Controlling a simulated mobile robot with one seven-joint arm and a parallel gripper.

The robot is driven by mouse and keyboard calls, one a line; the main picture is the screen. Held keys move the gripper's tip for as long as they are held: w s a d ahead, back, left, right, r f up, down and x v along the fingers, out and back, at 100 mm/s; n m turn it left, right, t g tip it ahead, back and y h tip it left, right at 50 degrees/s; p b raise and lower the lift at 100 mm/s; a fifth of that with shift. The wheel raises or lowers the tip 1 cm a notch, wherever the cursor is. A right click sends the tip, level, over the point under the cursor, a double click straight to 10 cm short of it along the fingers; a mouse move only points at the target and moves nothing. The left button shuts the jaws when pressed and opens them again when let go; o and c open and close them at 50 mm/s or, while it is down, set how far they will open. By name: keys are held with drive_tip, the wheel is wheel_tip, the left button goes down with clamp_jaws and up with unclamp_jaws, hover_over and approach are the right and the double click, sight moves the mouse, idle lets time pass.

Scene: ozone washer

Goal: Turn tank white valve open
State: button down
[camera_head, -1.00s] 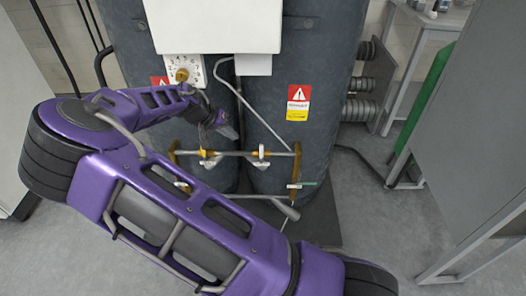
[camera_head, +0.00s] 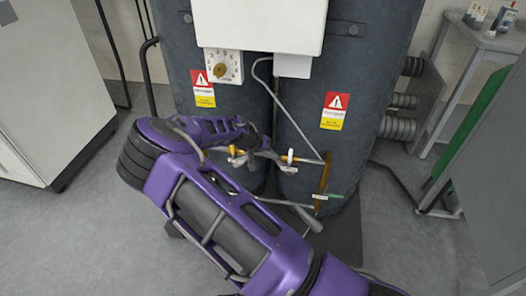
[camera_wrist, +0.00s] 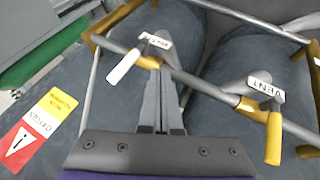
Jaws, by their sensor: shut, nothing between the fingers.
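The white-handled valve (camera_wrist: 124,68) sits on the metal pipe in the wrist view, with a white tag beside it. In the head view this valve (camera_head: 289,160) is at the right of the low pipe frame. A yellow-handled valve (camera_wrist: 274,138) with a VENT tag is to its right in the wrist view. My gripper (camera_wrist: 160,76) is shut and empty. Its tips are at the pipe, close to the right of the white handle; I cannot tell whether they touch. In the head view my gripper (camera_head: 270,152) is partly hidden by my arm.
Two dark tanks (camera_head: 373,60) stand behind the pipes, with a white box (camera_head: 258,25) and a dial (camera_head: 222,68) in front. A grey cabinet (camera_head: 50,90) is at left. A green panel (camera_head: 470,115) and a table (camera_head: 490,40) are at right. Grey floor is open at left front.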

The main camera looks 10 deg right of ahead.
sight(290, 156)
drive_tip(key=shift+s+d+r, duration=0.1)
drive_tip(key=shift+d, duration=0.7)
drive_tip(key=shift+s+d+r, duration=0.1)
drive_tip(key=shift+d, duration=0.65)
